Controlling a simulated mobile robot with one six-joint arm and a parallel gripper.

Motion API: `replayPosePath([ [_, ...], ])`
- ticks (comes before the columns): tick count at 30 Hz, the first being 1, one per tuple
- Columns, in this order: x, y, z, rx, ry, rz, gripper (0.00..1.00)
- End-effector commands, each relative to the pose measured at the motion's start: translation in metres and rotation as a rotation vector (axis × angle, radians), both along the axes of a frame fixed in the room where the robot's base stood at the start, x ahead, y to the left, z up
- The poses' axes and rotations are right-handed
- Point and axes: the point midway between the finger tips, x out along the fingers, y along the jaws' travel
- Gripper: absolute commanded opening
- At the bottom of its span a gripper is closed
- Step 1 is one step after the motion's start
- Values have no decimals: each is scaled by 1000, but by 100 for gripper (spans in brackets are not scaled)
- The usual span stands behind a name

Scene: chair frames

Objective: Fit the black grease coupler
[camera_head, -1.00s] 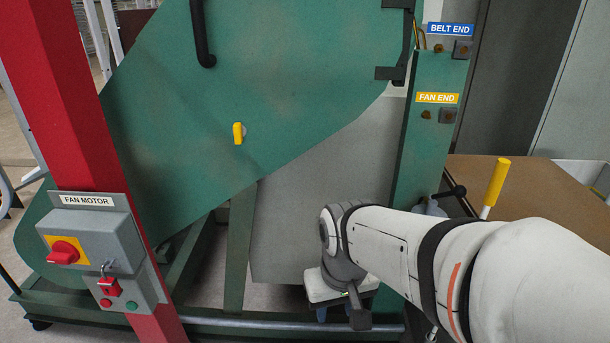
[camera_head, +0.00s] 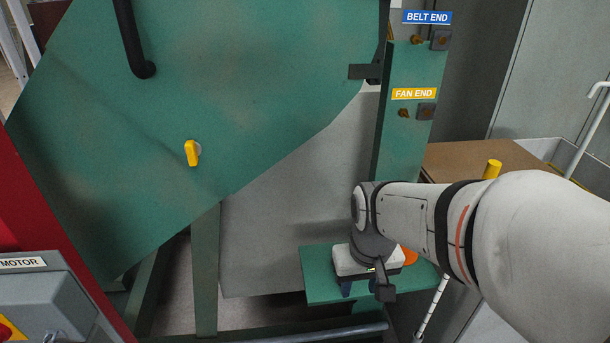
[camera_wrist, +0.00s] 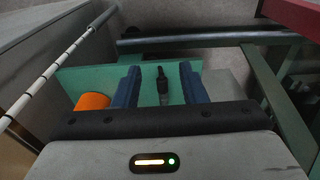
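My gripper (camera_wrist: 160,70) has two blue fingers, apart, pointing down at a green shelf (camera_wrist: 72,78). A slim black piece (camera_wrist: 162,87), which looks like the black grease coupler, stands between the fingers with a gap on each side. In the head view my gripper (camera_head: 358,288) is low over the shelf (camera_head: 318,272), and the black piece is hidden there. Two small brass-coloured fittings sit on the green post: one by the yellow FAN END label (camera_head: 414,93), one by the blue BELT END label (camera_head: 427,17).
An orange cylinder (camera_wrist: 93,101) stands on the shelf beside one finger. A striped white rod (camera_wrist: 55,70) and a dark bar (camera_wrist: 200,38) run near the shelf. A large green guard (camera_head: 220,90) with a yellow latch (camera_head: 192,153) fills the left. A brown board (camera_head: 455,158) lies behind my arm.

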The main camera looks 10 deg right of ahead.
Motion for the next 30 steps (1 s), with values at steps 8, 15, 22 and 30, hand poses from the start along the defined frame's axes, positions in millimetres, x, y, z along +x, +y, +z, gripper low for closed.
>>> replayPosePath([
  [8,68,-4,6,1,58,-9,38],
  [15,106,-3,-21,1,86,-9,38],
  [22,117,-3,-39,1,93,-9,38],
  [30,117,-2,-58,1,94,-8,38],
])
